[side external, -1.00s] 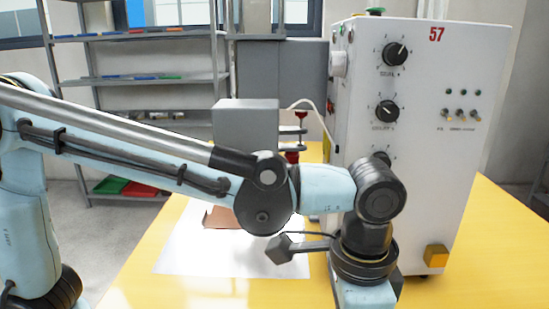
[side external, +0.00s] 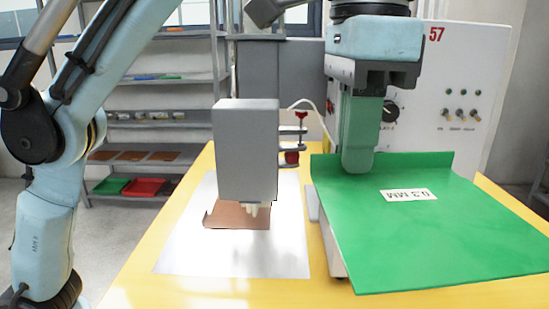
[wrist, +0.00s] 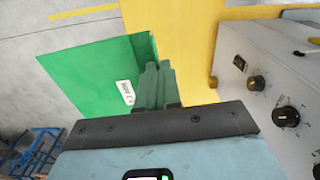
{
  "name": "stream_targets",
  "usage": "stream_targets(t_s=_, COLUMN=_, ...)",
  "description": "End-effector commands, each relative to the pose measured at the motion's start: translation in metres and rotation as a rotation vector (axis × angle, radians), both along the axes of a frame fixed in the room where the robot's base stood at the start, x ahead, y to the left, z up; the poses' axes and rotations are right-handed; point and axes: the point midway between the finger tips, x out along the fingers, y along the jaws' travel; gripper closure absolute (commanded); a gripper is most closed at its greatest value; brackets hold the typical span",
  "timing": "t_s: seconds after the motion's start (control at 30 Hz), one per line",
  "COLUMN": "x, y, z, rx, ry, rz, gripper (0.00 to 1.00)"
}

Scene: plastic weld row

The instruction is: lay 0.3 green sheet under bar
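The green sheet (side external: 430,225), with a white label reading 0.3 MM upside down, is at the right in the side view, with a raised lip along its back edge. It also shows in the wrist view (wrist: 95,85). My gripper (side external: 358,165) points down at this lip, its fingers close together and apparently shut on it; the exact contact is hidden. The grey block-shaped head (side external: 246,150) stands left of my gripper, apart from the sheet. Under it a brown piece (side external: 238,217) lies on a white sheet (side external: 190,255). I cannot tell a separate bar.
The white machine cabinet (side external: 470,75) with knobs stands behind my gripper. A red-handled clamp (side external: 292,157) is behind the grey head. The yellow table (side external: 140,280) is bare along its left edge. A shelf rack (side external: 150,76) stands at the back left.

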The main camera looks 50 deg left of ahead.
Motion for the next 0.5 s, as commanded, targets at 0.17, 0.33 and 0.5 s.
stream_targets(t_s=0.17, x=-0.0076, y=0.0088, z=0.0121, rx=0.0, ry=0.0, rz=0.005, gripper=1.0)
stream_targets(t_s=0.33, x=-0.0094, y=0.0107, z=0.0145, rx=0.0, ry=0.0, rz=0.006, gripper=1.0)
stream_targets(t_s=0.5, x=-0.0078, y=0.0089, z=0.0127, rx=0.0, ry=0.0, rz=0.005, gripper=1.0)
